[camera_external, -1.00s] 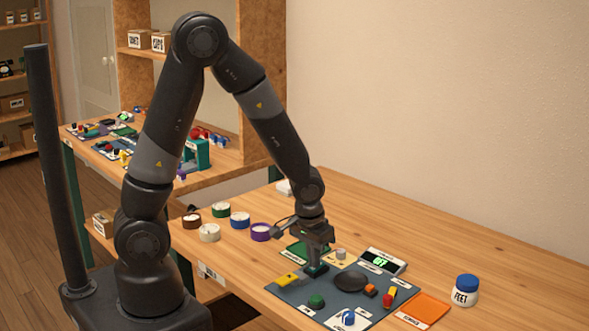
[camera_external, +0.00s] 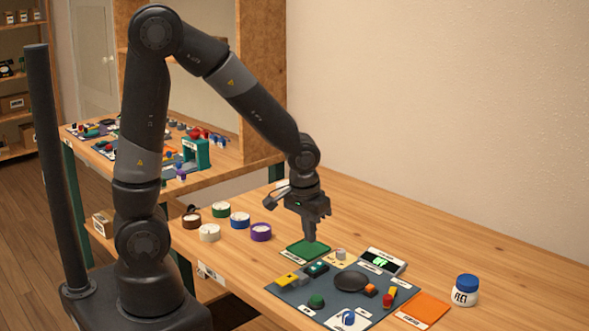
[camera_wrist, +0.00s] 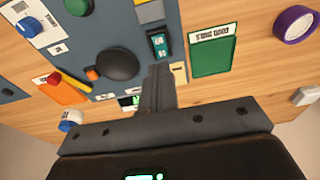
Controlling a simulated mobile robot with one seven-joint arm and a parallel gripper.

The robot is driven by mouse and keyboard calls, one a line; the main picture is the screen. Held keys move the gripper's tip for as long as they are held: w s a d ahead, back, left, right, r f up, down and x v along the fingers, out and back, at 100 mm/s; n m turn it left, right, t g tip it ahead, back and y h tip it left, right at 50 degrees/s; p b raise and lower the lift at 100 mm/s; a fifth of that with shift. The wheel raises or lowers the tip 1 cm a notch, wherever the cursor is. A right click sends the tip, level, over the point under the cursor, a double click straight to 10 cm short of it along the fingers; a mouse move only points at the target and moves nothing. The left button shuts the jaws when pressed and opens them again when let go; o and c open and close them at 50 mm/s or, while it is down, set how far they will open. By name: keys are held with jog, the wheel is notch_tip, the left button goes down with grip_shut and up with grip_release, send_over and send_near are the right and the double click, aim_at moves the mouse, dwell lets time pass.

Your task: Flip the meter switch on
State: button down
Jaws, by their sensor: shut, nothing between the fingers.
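A small dark and teal rocker switch (camera_external: 316,268) sits at the back left of the grey-blue panel (camera_external: 318,291). It also shows in the wrist view (camera_wrist: 159,44), just beyond my fingertips, with light markings on its face. I cannot read its label or tell its position surely. A meter display (camera_external: 382,262) at the panel's back right shows lit green characters, too small to read. My gripper (camera_external: 311,239) is shut and empty, pointing down above the green mat's area, apart from the switch. Its closed fingers (camera_wrist: 157,72) also show in the wrist view.
The table's right back is clear.

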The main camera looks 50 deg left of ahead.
aim_at(319, 263)
notch_tip(319, 263, up, 6)
jog(key=s, duration=0.1)
dwell(0.4)
jog(key=shift+w+t, duration=0.3)
jog(key=shift+w, duration=0.35)
jog(key=w+f, duration=0.1)
jog(key=f, duration=0.8)
jog(key=w+f, duration=0.1)
jog(key=f, duration=0.3)
jog(key=shift+w+f, duration=0.3)
jog(key=shift+w, duration=0.05)
